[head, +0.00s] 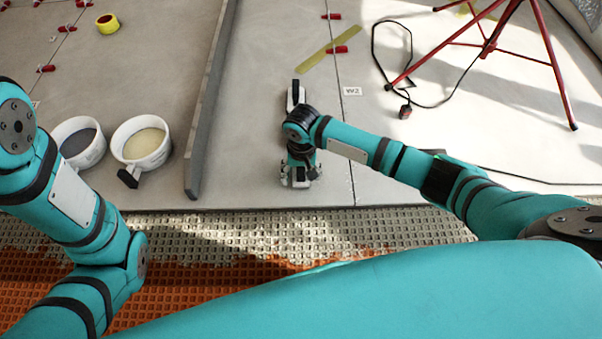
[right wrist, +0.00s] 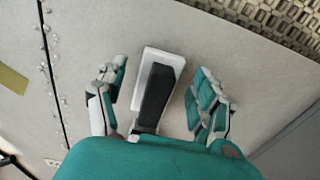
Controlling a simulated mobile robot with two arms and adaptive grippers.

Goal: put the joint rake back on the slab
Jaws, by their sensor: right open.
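A long white tool with a black grip lies on the grey slab (head: 255,130); I take it to be the joint rake (head: 294,97). Its far end shows beyond my right wrist in the head view, and the wrist hides its middle. In the right wrist view the rake (right wrist: 155,92) lies between the spread fingers, with a gap on each side. My right gripper (head: 301,178) points down over it, low by the slab's near edge, and is open. It also shows in the right wrist view (right wrist: 160,72). My left gripper is out of the head view.
Two white buckets (head: 143,145) stand to the left, past a long grey upright bar (head: 212,95). A yellow strip (head: 328,47), red clips (head: 337,49) and a W2 label (head: 353,91) lie beyond. A red tripod (head: 487,45) with a black cord stands at right.

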